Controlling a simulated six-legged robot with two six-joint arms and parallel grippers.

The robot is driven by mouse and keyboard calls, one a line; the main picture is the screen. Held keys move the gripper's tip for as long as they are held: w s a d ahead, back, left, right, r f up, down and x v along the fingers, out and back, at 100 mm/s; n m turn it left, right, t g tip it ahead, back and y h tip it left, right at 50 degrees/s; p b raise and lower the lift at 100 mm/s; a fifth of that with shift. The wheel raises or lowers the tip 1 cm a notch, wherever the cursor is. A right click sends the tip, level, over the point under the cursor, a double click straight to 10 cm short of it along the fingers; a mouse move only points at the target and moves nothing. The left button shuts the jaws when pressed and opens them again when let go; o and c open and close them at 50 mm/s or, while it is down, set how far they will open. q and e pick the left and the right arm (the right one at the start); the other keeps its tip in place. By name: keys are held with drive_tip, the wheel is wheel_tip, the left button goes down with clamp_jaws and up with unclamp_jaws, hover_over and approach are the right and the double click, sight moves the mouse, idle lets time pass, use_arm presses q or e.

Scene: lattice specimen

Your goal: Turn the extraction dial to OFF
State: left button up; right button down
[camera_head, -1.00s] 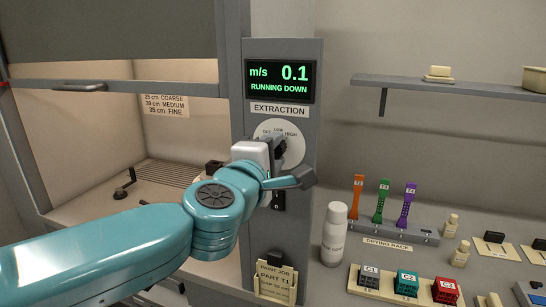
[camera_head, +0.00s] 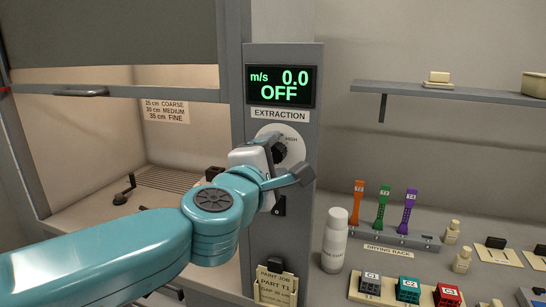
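The extraction dial (camera_head: 293,145) is a pale round plate with a dark knob on the grey column, under the EXTRACTION label (camera_head: 280,115). HIGH is legible at its right; my gripper hides its left and lower parts. The display (camera_head: 280,86) above reads 0.0 m/s and OFF. My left gripper (camera_head: 281,162) is in front of the dial, at the knob. Its fingertips are largely hidden, so I cannot tell whether it grips the knob. My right gripper is not in view.
A fume hood with a raised sash (camera_head: 110,94) is at left. A white bottle (camera_head: 334,240) stands right of the column. The drying rack (camera_head: 390,240) holds orange, green and purple pieces. Red, teal and grey blocks sit in front. A wall shelf (camera_head: 450,92) is above.

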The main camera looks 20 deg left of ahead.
use_arm(q)
drive_tip(key=s+p, duration=0.1)
drive_tip(key=s, duration=1.5)
drive_tip(key=shift+s+a, duration=0.15)
drive_tip(key=shift+a, duration=0.15)
idle(1.1)
